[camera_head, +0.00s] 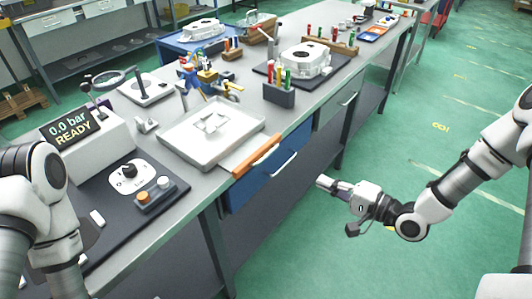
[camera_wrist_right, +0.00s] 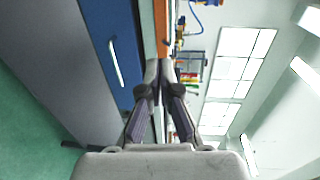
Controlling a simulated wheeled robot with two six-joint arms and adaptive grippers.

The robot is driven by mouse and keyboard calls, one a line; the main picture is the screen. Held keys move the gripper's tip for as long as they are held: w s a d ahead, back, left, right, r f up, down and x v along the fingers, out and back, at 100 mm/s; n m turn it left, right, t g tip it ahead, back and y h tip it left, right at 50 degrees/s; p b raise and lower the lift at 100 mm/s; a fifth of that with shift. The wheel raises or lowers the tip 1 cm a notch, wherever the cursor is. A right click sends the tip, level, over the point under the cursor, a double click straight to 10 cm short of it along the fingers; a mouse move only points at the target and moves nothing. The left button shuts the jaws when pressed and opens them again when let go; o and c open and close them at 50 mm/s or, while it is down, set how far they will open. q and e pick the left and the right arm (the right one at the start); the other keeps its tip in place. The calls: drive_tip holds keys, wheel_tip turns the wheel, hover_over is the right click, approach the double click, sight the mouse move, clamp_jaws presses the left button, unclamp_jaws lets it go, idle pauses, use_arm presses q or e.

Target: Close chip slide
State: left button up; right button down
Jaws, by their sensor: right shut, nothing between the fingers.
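A shallow light-grey tray (camera_head: 190,150) sits on the bench with a small pale part (camera_head: 213,121) in it. An orange bar (camera_head: 257,155) lies along the bench edge beside the tray, above a blue drawer front (camera_head: 262,178). The bar looks like the chip slide's front, but I cannot tell how far out it stands. The bar (camera_wrist_right: 161,25) and blue drawer (camera_wrist_right: 105,40) also show in the right wrist view. My right gripper (camera_head: 321,182) is shut and empty, in the air right of the drawer, apart from it; its fingers (camera_wrist_right: 160,70) are together. My left gripper is out of view.
The drawer has a pale handle (camera_head: 275,164). Castings (camera_head: 305,60) and tool holders (camera_head: 279,93) stand farther back. The green floor (camera_head: 420,120) at right is open.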

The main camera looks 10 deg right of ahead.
approach(259, 151)
drive_tip(key=x, duration=0.3)
drive_tip(key=shift+s, duration=0.1)
idle(0.4)
drive_tip(key=x, duration=0.4)
drive_tip(key=r+b+x, duration=0.1)
drive_tip(key=x, duration=0.2)
drive_tip(key=shift+a, duration=0.1)
drive_tip(key=shift+f, duration=0.1)
